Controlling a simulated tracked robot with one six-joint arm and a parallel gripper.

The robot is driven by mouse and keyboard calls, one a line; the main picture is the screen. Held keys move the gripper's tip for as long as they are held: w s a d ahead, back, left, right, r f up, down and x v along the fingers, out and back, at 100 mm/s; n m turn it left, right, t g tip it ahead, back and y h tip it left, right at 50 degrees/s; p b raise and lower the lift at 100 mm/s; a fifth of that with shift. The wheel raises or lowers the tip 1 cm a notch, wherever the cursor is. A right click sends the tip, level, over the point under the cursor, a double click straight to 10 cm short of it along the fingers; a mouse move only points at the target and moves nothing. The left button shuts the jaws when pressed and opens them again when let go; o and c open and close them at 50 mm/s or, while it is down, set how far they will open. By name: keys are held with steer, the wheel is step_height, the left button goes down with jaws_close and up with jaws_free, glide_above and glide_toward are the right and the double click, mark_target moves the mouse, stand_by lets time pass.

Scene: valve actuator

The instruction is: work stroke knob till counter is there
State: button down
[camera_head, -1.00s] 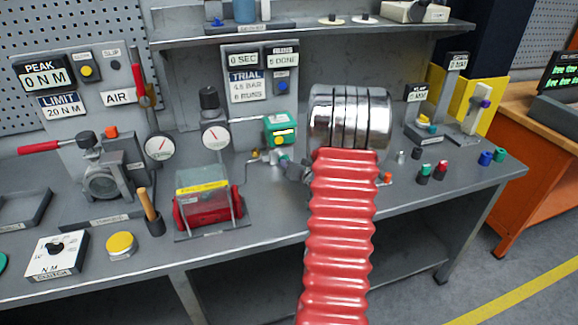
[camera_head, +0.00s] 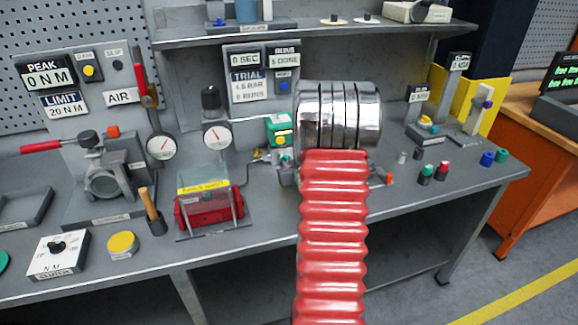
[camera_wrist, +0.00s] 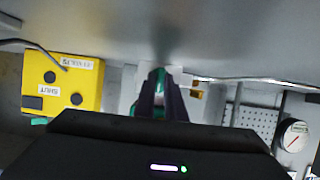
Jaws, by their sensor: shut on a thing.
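My gripper (camera_wrist: 160,92) is shut in the wrist view, its dark fingers close together on a small thing that seems to be the stroke knob. The fingers hide most of it, and its label is not readable. In the head view my red arm and its silver wrist cover the gripper and knob. The runs counter (camera_head: 284,56) is on the grey panel at the back and appears to read 5 DONE, though the digit is small. The trial card (camera_head: 249,87) below reads 4.5 BAR and a number of RUNS.
A yellow box (camera_wrist: 85,85) with dark round buttons and a SHUT label is left of the fingers in the wrist view. Gauges (camera_head: 217,134), a clear-covered red cylinder (camera_head: 208,206) and a green unit (camera_head: 279,130) stand left of my arm. Small coloured caps (camera_head: 427,173) lie to the right.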

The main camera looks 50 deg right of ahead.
steer(key=shift+s+f, duration=0.15)
steer(key=c, duration=1.8)
jaws_free()
steer(key=v, duration=1.3)
steer(key=shift+s+a, duration=0.15)
steer(key=shift+s, duration=0.15)
